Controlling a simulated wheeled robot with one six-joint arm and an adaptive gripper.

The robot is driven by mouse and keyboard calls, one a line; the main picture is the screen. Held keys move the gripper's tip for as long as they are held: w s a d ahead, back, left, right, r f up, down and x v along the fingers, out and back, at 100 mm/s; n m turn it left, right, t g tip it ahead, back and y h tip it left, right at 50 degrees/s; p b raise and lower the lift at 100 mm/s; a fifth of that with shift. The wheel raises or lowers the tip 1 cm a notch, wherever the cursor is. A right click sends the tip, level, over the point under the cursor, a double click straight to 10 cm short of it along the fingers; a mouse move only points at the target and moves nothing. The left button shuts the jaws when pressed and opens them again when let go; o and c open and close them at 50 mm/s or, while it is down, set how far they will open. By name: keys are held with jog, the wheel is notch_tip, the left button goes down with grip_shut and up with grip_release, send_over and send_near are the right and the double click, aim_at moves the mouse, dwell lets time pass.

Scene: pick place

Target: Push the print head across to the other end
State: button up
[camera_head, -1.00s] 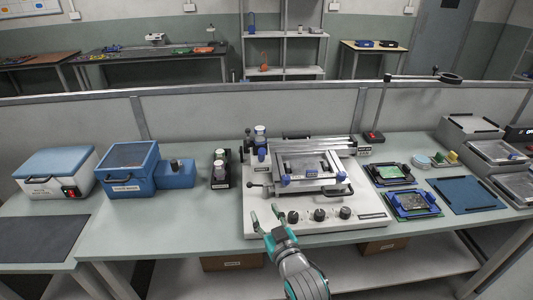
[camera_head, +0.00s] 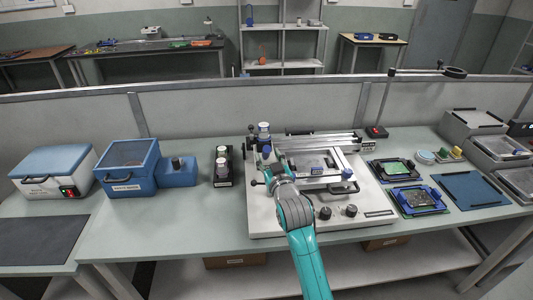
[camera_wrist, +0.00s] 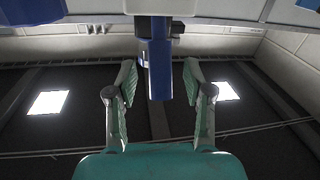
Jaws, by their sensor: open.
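The print head (camera_head: 264,135) stands at the left end of the rails (camera_head: 320,142) on the white printer (camera_head: 262,218). It has a white and blue cylinder on top and a blue part at its front. My gripper (camera_head: 271,160) is at the front of the print head, over the left side of the printer. In the wrist view, a blue upright piece (camera_wrist: 160,68) sits between the two open fingers of my gripper (camera_wrist: 160,75), with a gap on each side. My arm hides part of the frame and the front-left knobs in the head view.
The screen frame (camera_head: 325,168) with a black handle lies right of my gripper. A black holder with bottles (camera_head: 222,167) stands left of the printer. Blue-framed boards (camera_head: 417,200) lie to the right. A red-buttoned lamp base (camera_head: 376,132) stands behind right.

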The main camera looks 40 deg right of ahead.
aim_at(262, 143)
jog(key=shift+x, duration=1.25)
jog(key=shift+c, duration=0.3)
grip_shut()
